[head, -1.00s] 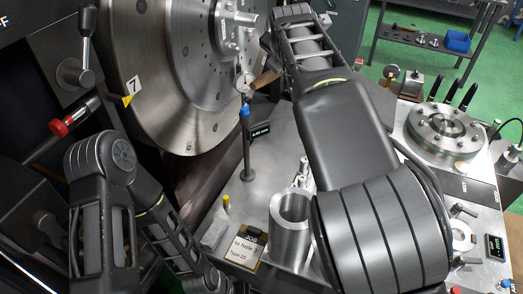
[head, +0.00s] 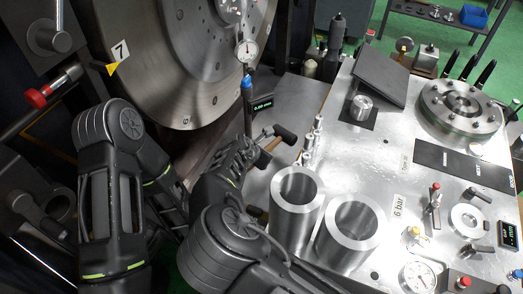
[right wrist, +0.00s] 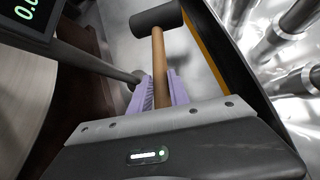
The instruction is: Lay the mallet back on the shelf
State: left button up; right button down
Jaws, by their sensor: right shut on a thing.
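The mallet has a dark cylindrical head (head: 285,133) and a light wooden handle (head: 270,146). In the head view it is low over the grey surface, right of the gauge stand. My right gripper (head: 246,153) is shut on the handle. The right wrist view shows the handle (right wrist: 159,62) between the two purple finger pads (right wrist: 161,92), with the mallet head (right wrist: 156,19) beyond them. My left arm is at the left of the head view, but its gripper is hidden. I cannot tell which surface is the shelf.
Two metal cylinders (head: 297,184) stand right of my right arm. A dial gauge (head: 246,51) on a stand and the large disc (head: 190,60) are close behind the mallet. A dark rack (head: 425,13) with tools and a blue bin (head: 473,15) is at the far right.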

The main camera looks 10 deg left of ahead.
dwell(0.3)
jog(key=shift+f+b, duration=2.55)
jog(key=shift+f, duration=0.9)
jog(key=c, duration=1.2)
grip_release()
jog(key=shift+o, duration=0.2)
jog(key=shift+f, duration=0.1)
jog(key=v, duration=0.8)
